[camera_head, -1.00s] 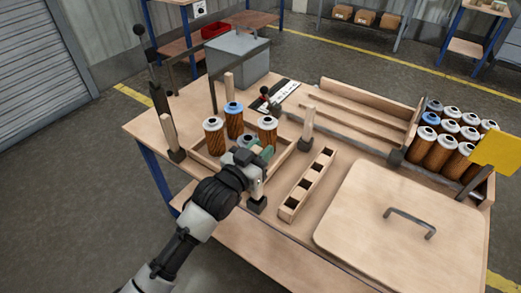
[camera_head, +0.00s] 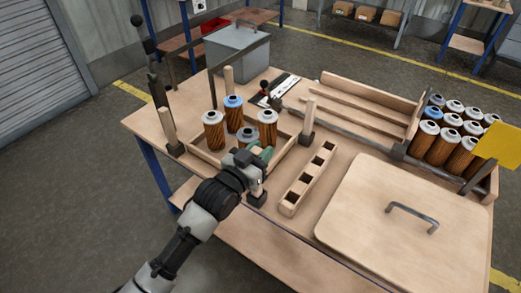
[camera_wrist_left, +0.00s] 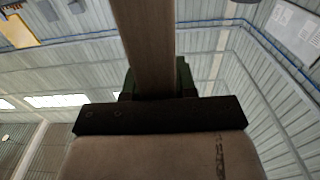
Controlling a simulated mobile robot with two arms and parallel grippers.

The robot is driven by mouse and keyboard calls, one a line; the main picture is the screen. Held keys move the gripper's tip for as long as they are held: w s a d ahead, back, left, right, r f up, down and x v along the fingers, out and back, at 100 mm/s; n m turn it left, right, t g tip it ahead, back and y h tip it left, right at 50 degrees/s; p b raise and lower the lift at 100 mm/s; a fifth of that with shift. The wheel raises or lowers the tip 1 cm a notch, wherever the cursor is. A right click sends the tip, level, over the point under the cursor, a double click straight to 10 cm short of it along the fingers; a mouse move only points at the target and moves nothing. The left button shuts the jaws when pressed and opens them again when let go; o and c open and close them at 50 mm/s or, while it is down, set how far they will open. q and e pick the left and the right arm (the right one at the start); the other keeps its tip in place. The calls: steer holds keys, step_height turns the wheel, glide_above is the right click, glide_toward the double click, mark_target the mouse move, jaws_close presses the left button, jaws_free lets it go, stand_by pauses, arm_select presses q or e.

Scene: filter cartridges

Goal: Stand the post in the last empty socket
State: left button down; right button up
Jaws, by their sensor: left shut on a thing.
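My left gripper (camera_head: 261,158) is shut on a wooden post (camera_head: 256,184) at the near right corner of the wooden tray. The post's lower part shows just above a dark socket (camera_head: 256,200); I cannot tell whether its end is inside. In the left wrist view the post (camera_wrist_left: 146,45) runs up from the dark green jaws (camera_wrist_left: 155,85). Three other wooden posts stand upright in dark sockets: one at the left (camera_head: 168,126), one at the back (camera_head: 228,78) and one at the right (camera_head: 307,115). My right gripper is not in view.
Several brown cartridges (camera_head: 213,133) stand within the tray (camera_head: 204,158), close to my left gripper. A slotted wooden block (camera_head: 307,178) lies to the right, beside a board with a handle (camera_head: 400,235). A crate of cartridges (camera_head: 492,182) stands at the far right.

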arm_select(q)
steer(key=shift+f+b, duration=0.9)
steer(key=shift+f, duration=0.55)
steer(key=c, duration=0.8)
jaws_free()
steer(key=shift+r, duration=0.1)
steer(key=shift+s+a, duration=0.1)
steer(key=v, duration=1)
steer(key=shift+s+a, duration=0.15)
steer(key=shift+s, duration=0.1)
